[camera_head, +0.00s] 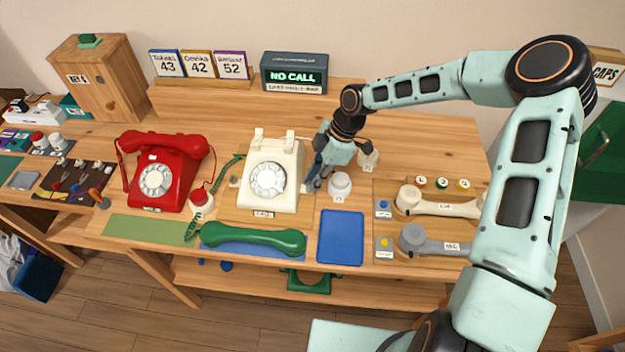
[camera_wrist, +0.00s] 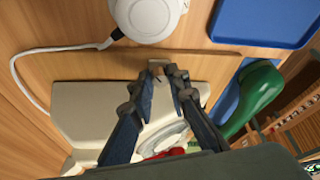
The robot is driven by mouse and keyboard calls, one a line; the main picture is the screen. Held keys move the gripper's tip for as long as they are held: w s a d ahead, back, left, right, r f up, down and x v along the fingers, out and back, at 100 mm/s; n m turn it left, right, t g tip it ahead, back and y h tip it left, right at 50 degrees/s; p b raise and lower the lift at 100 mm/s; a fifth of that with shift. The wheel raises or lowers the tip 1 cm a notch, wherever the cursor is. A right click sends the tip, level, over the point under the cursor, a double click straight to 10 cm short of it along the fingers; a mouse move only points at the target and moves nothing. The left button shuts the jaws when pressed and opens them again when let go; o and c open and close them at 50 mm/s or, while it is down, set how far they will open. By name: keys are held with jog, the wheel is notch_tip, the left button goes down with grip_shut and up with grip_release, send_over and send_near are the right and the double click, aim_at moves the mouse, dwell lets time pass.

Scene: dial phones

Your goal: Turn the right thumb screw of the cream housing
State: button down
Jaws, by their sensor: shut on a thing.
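The cream housing (camera_head: 283,171) is an upright dial phone body on a wooden board, with a round dial (camera_head: 268,181) on its front. My gripper (camera_head: 314,184) is low at the housing's right side. In the wrist view, its dark fingertips (camera_wrist: 160,77) close around a small grey piece at the housing's edge, the right thumb screw (camera_wrist: 158,65). The fingers mostly hide the screw, and its turn angle cannot be told. The housing also shows beneath the fingers in the wrist view (camera_wrist: 80,110).
A white round jar-like object (camera_head: 340,186) stands just right of my gripper, with a blue tray (camera_head: 341,238) in front. A green handset (camera_head: 254,239) lies before the housing. A red phone (camera_head: 164,172) stands left. Cream (camera_head: 440,204) and grey (camera_head: 432,241) handsets lie right.

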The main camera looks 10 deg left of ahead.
jog(key=shift+m, duration=0.3)
jog(key=m+t+b, duration=0.1)
jog(key=m+b, duration=0.1)
jog(key=m, duration=0.1)
jog(key=shift+s+f+m+t, duration=0.1)
jog(key=shift+m+t, duration=0.2)
jog(key=m+t+b, duration=0.1)
jog(key=m+b, duration=0.2)
jog(key=shift+s+m, duration=0.15)
jog(key=shift+m, duration=0.15)
jog(key=m+t+b, duration=0.2)
jog(key=m+b, duration=0.2)
jog(key=shift+s+a, duration=0.1)
jog(key=shift+m+h+b, duration=0.3)
jog(key=shift+m+b, duration=0.5)
jog(key=shift+b, duration=0.2)
jog(key=shift+s, duration=0.1)
jog(key=c, duration=1.8)
grip_release()
jog(key=shift+c, duration=0.2)
jog(key=shift+r, duration=0.2)
